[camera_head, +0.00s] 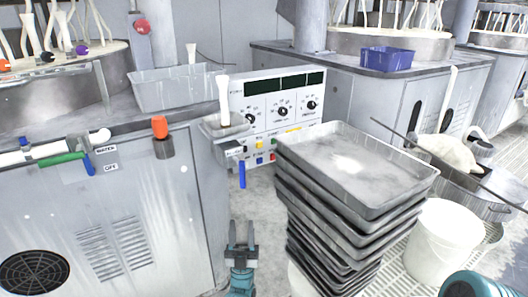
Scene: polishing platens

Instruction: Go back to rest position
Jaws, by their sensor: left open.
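My left gripper (241,232) shows at the bottom centre, with teal housing and dark fingers pointing up in the picture. Its two fingers stand apart with nothing between them. It is in front of the grey floor, between the left cabinet and a stack of trays. A teal rounded part of my own body shows at the bottom right corner. My right gripper is not in the picture.
Stacked grey metal trays (355,168) stand right of my left gripper, a white bucket (441,240) beside them. A grey cabinet (120,225) fills the left. A control panel (280,105) stands behind. A narrow strip of floor (262,205) shows between cabinet and trays.

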